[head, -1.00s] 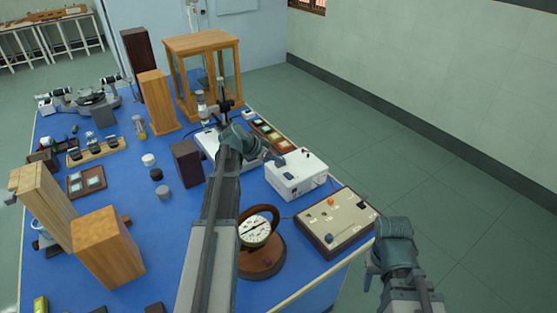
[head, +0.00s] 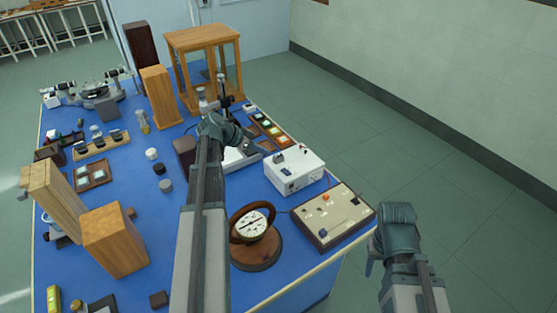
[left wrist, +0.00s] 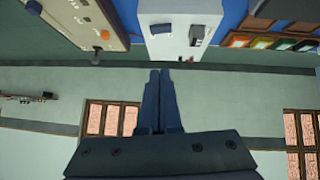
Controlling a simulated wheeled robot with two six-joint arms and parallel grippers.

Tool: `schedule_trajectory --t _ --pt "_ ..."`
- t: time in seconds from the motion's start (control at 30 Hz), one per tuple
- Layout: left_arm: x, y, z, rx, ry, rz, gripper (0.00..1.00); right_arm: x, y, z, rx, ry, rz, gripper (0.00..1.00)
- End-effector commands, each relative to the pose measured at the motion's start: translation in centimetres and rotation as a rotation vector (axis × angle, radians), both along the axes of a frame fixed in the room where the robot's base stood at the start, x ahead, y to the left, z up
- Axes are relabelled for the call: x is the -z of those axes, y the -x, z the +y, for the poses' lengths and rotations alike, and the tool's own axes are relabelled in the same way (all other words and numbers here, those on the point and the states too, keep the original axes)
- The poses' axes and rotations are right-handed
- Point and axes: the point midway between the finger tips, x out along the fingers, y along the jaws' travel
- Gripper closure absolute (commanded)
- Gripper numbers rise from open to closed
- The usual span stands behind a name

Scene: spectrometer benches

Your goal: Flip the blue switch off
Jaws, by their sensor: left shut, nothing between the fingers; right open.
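A white box (head: 294,176) stands near the bench's right edge with a small dark blue-grey switch (head: 278,158) on its top; the switch also shows in the left wrist view (left wrist: 161,29). Beside it a cream panel (head: 341,212) in a dark frame carries an orange knob (head: 326,197) and a small bluish knob (head: 322,232). I cannot tell the switch's position. My left gripper (head: 262,149) is shut and empty, just left of the white box in the head view and apart from the switch. My right gripper (head: 371,262) is open and empty, off the bench's right edge.
A round dial instrument (head: 254,250) stands on a wooden base beside my left arm. A tray of coloured squares (head: 270,130) and a glass-sided wooden case (head: 205,65) lie beyond the white box. The floor to the right is clear.

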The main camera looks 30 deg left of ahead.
Motion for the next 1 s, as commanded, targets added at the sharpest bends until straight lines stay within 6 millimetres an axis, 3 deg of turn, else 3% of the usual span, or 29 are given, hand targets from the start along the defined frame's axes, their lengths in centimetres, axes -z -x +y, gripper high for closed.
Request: schedule_trajectory --t 0.43,0.93,1.0 --pt "0.7 -0.1 -0.2 0.001 0.015 0.008 1.00 0.8 0.0 0.0 0.000 0.000 0.000 0.50" --pt "7.8 -5.5 -4.4 0.003 0.015 0.008 1.00 7.8 0.0 0.0 0.000 0.000 0.000 0.50" --pt "8.6 -5.2 -4.4 0.001 0.014 0.008 1.00 8.6 0.0 0.0 0.000 0.000 0.000 0.50"
